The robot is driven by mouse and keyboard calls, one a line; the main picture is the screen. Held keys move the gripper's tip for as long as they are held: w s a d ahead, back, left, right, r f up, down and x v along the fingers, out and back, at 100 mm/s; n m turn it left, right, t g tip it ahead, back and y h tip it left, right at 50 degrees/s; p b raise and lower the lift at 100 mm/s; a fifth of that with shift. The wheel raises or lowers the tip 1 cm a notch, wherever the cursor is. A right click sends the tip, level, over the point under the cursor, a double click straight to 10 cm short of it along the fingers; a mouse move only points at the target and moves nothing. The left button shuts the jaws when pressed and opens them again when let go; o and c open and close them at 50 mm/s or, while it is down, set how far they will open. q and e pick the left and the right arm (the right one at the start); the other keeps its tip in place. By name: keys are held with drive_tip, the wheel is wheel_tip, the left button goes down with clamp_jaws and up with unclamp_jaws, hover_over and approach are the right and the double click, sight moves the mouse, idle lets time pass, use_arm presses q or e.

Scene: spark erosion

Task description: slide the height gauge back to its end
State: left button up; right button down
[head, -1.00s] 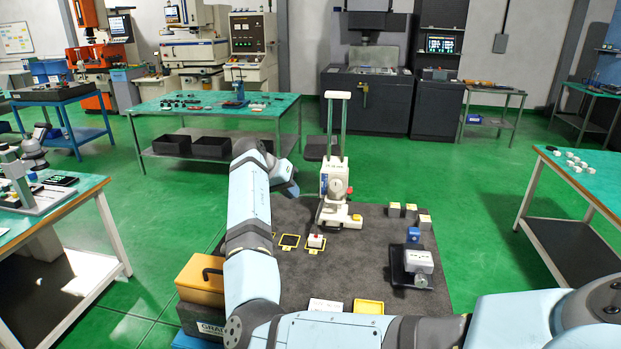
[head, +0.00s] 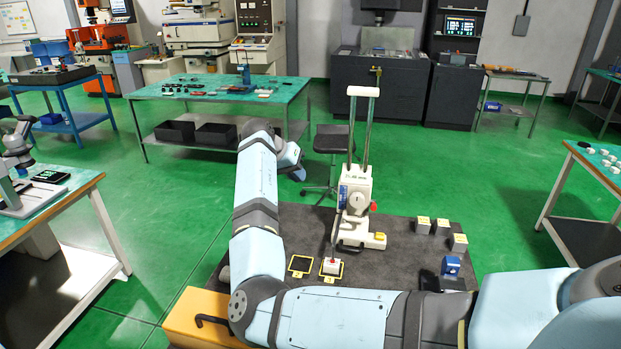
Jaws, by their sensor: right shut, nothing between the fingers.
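The height gauge (head: 356,200) is white with two tall steel columns and a top bar. It stands upright on the dark mat (head: 400,268), near the middle of the head view. A thin dark probe hangs at its left side, above a small white block with a red top (head: 331,265) on a yellow-framed square. My right arm reaches in from the right and bends upward at the left. My right gripper (head: 297,172) is left of the gauge and apart from it in the picture; it is shut and empty. My left gripper is not in view.
Another yellow-framed square (head: 300,265) lies left of the white block. Several small yellow-topped blocks (head: 442,227) and a blue block (head: 451,266) sit right of the gauge. An orange box (head: 190,318) is at the lower left. A stool (head: 331,145) stands behind the gauge.

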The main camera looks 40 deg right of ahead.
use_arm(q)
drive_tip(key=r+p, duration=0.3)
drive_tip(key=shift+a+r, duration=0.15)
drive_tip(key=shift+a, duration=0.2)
use_arm(e)
drive_tip(key=s+d+f, duration=0.4)
drive_tip(key=d+f, duration=0.3)
drive_tip(key=shift+s+d, duration=0.25)
drive_tip(key=shift+d, duration=0.1)
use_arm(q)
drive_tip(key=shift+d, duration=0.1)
